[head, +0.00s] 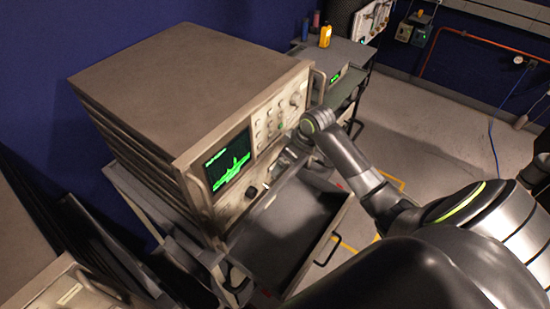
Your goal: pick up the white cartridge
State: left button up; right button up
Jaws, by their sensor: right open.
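I cannot make out a white cartridge in the head view; my right gripper and forearm cover part of the area beside the instrument front. My right gripper (284,163) is at the lower right of the front panel of a large beige instrument (190,85), just above the back of an open drawer (285,235). It is open; its fingertips are small and dim, and I cannot tell whether they touch the panel. My left gripper does not show.
The instrument, with a green-trace screen (228,161), stands on a grey cart. The drawer sticks out below it and looks empty. A second cart with a yellow bottle (325,36) stands behind. Open floor (430,130) lies to the right.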

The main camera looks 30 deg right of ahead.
jog(key=shift+x, duration=1.2)
jog(key=shift+c, duration=0.2)
jog(key=c, duration=1)
jog(key=shift+c, duration=0.2)
